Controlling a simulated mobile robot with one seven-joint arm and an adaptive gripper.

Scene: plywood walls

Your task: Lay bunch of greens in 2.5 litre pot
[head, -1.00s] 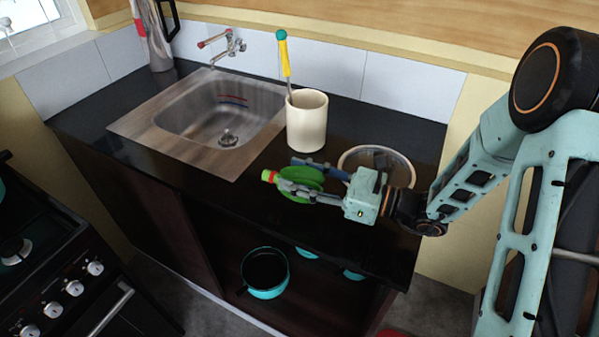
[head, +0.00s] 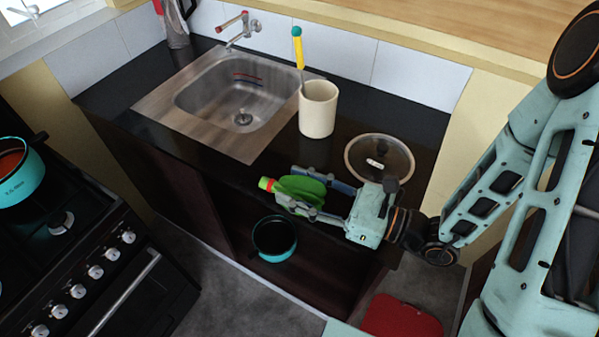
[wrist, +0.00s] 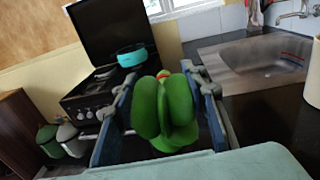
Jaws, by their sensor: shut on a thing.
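My gripper (head: 288,190) is shut on the bunch of greens (head: 303,188), which is green with a red tip at its left end. It holds the greens in front of the counter's front edge. In the wrist view the greens (wrist: 165,112) sit between the two fingers. A teal pot (head: 22,180) with lettering too small to read surely stands on the stove at the far left, with something red inside. It also shows in the wrist view (wrist: 132,56). Another teal pot (head: 273,240), dark inside, sits low under the counter. I cannot tell which is 2.5 litre.
The black stove (head: 75,245) stands at the left, across a floor gap from the counter (head: 225,178). On the counter are a sink (head: 225,105), a cream crock (head: 318,110) with a yellow-handled tool and a glass lid (head: 380,160). A red object (head: 402,318) lies at the lower right.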

